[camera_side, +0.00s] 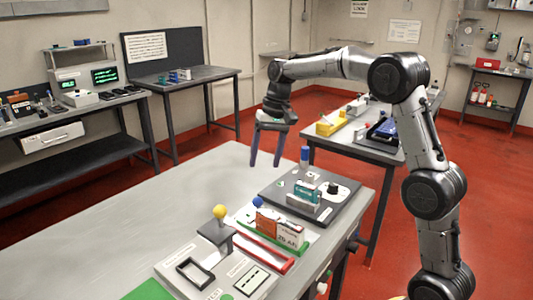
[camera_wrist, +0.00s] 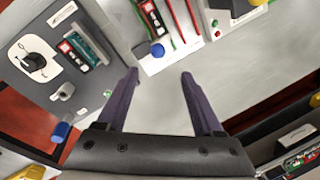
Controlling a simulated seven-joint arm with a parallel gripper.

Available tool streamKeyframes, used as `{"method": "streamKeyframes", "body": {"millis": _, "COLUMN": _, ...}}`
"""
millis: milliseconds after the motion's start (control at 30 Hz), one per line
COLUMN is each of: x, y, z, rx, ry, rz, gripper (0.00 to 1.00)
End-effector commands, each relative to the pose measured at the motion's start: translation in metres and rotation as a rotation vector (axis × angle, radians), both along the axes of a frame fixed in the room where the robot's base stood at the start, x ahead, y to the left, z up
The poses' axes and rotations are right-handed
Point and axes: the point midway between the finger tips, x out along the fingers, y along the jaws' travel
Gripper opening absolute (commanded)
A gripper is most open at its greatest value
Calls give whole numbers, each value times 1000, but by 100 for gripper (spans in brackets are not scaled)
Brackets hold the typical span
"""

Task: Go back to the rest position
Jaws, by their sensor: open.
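My gripper (camera_side: 267,150) hangs from my arm above the far part of the grey work table (camera_side: 130,210), pointing down. Its two dark fingers are apart with nothing between them. In the wrist view my gripper (camera_wrist: 158,75) shows both fingers spread over bare table surface. A dark grey panel (camera_side: 265,190) lies below and to the right of it, bearing a teal-and-white module (camera_side: 303,196) and a black knob (camera_side: 333,188). A blue-topped post (camera_side: 305,155) stands at the panel's back edge. The fingers touch none of these.
A yellow ball-topped lever (camera_side: 219,212), a blue ball (camera_side: 258,202), an orange-and-white block (camera_side: 280,228) and a red bar (camera_side: 264,249) are at the table's front right. The table's left side is clear. Side benches (camera_side: 190,78) with equipment stand along the back wall.

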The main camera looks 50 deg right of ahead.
Motion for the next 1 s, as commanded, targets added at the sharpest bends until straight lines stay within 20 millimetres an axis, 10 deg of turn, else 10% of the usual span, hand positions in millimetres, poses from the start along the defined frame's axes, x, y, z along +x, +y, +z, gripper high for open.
{"method": "streamKeyframes", "body": {"millis": 533, "x": -1, "y": 1, "z": 14, "rx": -2, "ry": -4, "rz": 6, "gripper": 68}}
{"method": "streamKeyframes", "body": {"millis": 667, "x": -7, "y": 14, "z": 44, "rx": -17, "ry": -64, "rz": 29, "gripper": 68}}
{"method": "streamKeyframes", "body": {"millis": 1000, "x": -113, "y": 72, "z": 108, "rx": -92, "ry": -220, "rz": 159, "gripper": 68}}
